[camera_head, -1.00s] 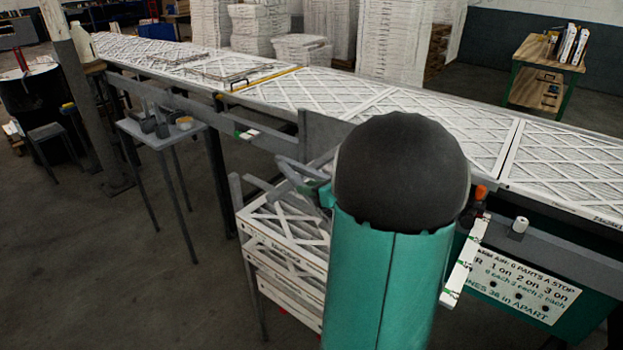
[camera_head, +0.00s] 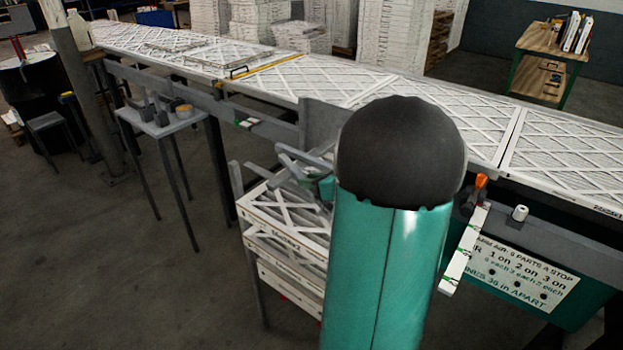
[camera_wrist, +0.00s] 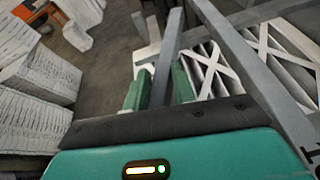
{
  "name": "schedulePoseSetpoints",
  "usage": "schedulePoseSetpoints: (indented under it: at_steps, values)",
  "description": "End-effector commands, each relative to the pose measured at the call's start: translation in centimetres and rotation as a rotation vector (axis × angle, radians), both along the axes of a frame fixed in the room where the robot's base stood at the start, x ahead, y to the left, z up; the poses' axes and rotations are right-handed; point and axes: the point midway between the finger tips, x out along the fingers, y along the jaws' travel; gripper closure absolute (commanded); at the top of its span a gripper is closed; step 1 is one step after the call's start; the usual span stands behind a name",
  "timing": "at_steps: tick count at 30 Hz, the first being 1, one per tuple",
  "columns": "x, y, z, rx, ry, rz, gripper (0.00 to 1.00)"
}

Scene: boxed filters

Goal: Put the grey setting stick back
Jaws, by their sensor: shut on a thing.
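The grey setting stick (camera_wrist: 168,45) is a long flat grey bar. In the wrist view it runs up between the teal fingers of my gripper (camera_wrist: 162,72), which is shut on it. In the head view, the visible part of my gripper (camera_head: 325,187) is beside my arm, above the stacked filters (camera_head: 288,222); my arm hides most of it. Grey bars (camera_head: 292,163) cross there, and I cannot tell which is the stick. The white cross-braced filters also show right of the stick in the wrist view (camera_wrist: 275,45).
A long conveyor (camera_head: 300,85) covered with filters runs behind my arm. A grey rack post (camera_head: 237,190) stands beside the stack, and a long grey bar (camera_wrist: 245,60) lies close right of my gripper. A small table (camera_head: 160,125) stands left. Floor at lower left is clear.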

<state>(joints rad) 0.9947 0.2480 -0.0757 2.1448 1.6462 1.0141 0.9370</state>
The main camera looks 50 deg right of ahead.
Motion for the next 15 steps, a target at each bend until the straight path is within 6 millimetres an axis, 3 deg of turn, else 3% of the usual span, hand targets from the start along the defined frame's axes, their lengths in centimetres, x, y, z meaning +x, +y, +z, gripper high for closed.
schedulePoseSetpoints:
  at_steps: [1, 2, 5, 15]
  values:
    - [0.01, 0.00, -0.09, 0.000, 0.000, 0.000, 1.00]
    - [0.01, 0.00, -0.07, 0.000, -0.001, 0.000, 0.70]
    - [0.01, 0.00, -0.06, 0.000, 0.000, 0.000, 0.51]
    - [-0.19, -0.01, 0.00, 0.000, 0.000, 0.000, 0.49]
